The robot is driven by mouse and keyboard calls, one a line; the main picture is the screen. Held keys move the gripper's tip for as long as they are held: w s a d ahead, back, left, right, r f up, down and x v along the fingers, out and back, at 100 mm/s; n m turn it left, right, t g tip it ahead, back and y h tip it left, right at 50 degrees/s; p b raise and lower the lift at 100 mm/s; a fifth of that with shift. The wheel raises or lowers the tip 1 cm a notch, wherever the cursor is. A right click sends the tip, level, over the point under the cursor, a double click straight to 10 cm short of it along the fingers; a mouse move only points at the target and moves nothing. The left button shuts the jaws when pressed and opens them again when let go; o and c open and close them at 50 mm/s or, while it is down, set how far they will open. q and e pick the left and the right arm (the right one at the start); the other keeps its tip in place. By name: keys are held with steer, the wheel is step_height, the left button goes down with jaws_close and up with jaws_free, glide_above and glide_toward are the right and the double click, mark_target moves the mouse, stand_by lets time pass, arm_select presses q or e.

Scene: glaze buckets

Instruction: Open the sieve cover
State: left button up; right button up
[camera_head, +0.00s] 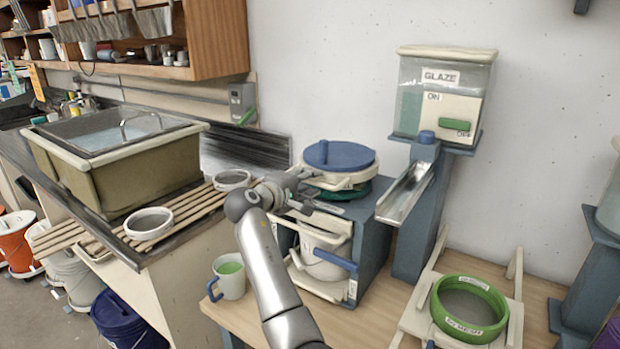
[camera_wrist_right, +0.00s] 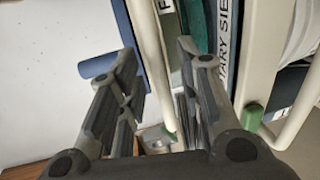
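The sieve cover (camera_head: 340,155) is a round blue lid, lying flat and closed on a cream ring with a handle at the front. A dark green rim shows below it, on top of the blue-grey sieve stand (camera_head: 374,235). My right gripper (camera_head: 318,206) is just in front and to the left of the sieve top. In the right wrist view its two fingers (camera_wrist_right: 160,75) are apart, with cream bars and the sieve's lettered dark panel (camera_wrist_right: 228,50) beyond them. Nothing appears held, and I cannot tell whether a finger touches anything. My left gripper is not in view.
A white bucket (camera_head: 323,264) sits inside the stand below. A mug of green liquid (camera_head: 229,278) stands left of it. The glaze dispenser (camera_head: 442,95) and metal chute (camera_head: 405,193) stand right. A green-rimmed sieve (camera_head: 470,309) lies front right. Slats with bowls (camera_head: 148,223) are left.

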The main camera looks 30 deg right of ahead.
steer(key=shift+w+d+f, duration=0.15)
steer(key=shift+w+d, duration=0.05)
steer(key=shift+d, duration=0.35)
jaws_close()
